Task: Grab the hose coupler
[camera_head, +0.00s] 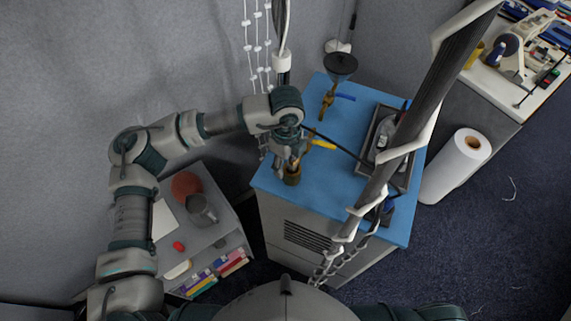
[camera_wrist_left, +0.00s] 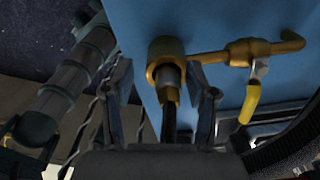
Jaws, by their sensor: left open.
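The brass hose coupler (camera_head: 293,177) sits at the near left edge of the blue cabinet top. In the left wrist view the brass fitting (camera_wrist_left: 165,52) shows with a grey cylindrical part and a dark stem below it, joined to a brass pipe with a yellow lever valve (camera_wrist_left: 250,102). My left gripper (camera_head: 287,163) is at the coupler. In the wrist view its two open fingers (camera_wrist_left: 158,82) stand on either side of the fitting. A gap shows on the left; contact on the right is unclear. My right gripper is out of view.
The blue cabinet top (camera_head: 265,180) carries a grey tray (camera_head: 368,150) at right. A dark pole with pale brackets (camera_head: 440,80) crosses above it. A low shelf (camera_head: 205,235) is at left.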

